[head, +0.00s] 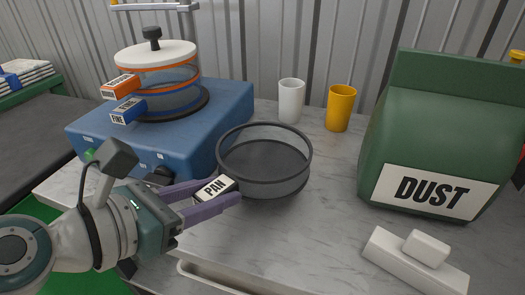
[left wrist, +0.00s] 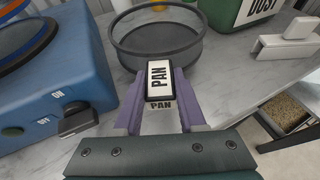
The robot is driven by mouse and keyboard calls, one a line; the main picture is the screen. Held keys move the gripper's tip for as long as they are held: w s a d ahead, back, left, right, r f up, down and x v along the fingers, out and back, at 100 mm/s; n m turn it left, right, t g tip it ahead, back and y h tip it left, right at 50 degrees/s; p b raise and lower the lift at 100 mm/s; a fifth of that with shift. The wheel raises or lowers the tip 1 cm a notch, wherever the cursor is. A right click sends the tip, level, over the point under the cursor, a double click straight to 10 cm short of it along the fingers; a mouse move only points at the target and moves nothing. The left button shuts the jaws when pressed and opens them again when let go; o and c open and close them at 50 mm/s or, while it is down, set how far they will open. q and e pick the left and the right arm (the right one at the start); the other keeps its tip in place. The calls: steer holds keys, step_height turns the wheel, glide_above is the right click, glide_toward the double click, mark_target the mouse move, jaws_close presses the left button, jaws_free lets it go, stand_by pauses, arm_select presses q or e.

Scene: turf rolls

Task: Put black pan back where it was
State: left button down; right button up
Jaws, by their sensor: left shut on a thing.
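The black pan (head: 264,183) is a round dark sieve-like vessel with a tab marked PAN (head: 215,188). It stands on or just over the marble-look worktop, right of the blue shaker machine; I cannot tell if it touches the top. My left gripper (head: 222,192) is shut on the PAN tab, one purple finger on each side. In the left wrist view the pan (left wrist: 157,45) lies straight ahead of the fingers. On the blue machine (head: 225,110) stands a stack with an orange COARSE tab (head: 120,86), a blue FINE tab (head: 128,109) and a white lid (head: 156,55). My right gripper is out of view.
A white cup (head: 291,100) and a yellow cup (head: 340,108) stand behind the pan. A large green DUST container (head: 430,130) is at the right, with a white block-shaped object (head: 415,262) before it. Worktop between the pan and the container is clear.

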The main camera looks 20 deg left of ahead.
mark_target(219, 225)
arm_select(q)
step_height(219, 225, down, 4)
steer(key=b, duration=0.3)
steer(key=shift+f, duration=0.1)
steer(key=shift+c, duration=2.4)
jaws_free()
